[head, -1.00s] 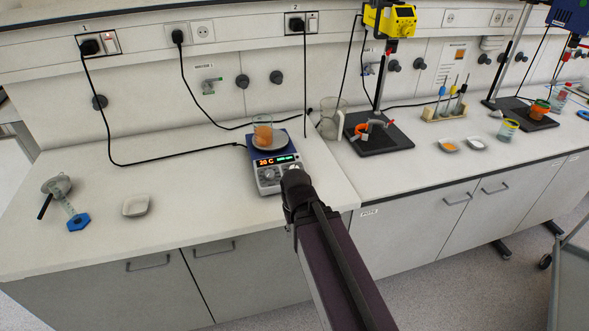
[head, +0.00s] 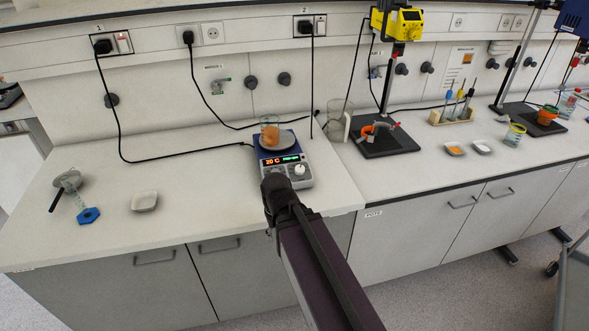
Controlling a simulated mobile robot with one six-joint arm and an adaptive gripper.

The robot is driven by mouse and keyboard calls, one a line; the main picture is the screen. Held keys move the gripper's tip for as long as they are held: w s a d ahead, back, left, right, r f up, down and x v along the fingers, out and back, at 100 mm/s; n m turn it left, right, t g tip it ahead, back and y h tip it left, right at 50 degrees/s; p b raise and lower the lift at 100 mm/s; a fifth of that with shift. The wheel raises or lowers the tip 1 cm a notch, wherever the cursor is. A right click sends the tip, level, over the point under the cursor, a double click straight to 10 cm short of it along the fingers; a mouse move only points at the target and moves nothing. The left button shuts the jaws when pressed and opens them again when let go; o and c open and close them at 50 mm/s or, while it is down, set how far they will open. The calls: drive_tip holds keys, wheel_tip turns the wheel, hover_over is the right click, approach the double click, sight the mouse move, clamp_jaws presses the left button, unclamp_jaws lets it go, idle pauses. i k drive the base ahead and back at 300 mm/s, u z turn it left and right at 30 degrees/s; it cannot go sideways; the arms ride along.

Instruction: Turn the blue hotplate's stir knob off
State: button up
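The blue hotplate (head: 287,156) stands on the white bench, with a lit display reading about 20 C in orange and a green readout beside it. A glass beaker with orange contents (head: 270,134) sits on its round plate. A pale knob (head: 299,169) shows at the right of its front panel. The left part of the panel is hidden behind the end of my arm. My gripper (head: 274,184) is in front of the panel's left side. Its fingers are too dark and small to tell open from shut, and I cannot tell whether it touches a knob.
A glass jug (head: 338,121) and a black stand base (head: 385,140) are to the right of the hotplate. A black cable (head: 180,160) runs behind.

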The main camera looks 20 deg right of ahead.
sight(299, 171)
drive_tip(key=u, duration=0.1)
drive_tip(key=k, duration=1.35)
drive_tip(key=z, duration=0.25)
drive_tip(key=i, duration=1)
drive_tip(key=z, duration=0.05)
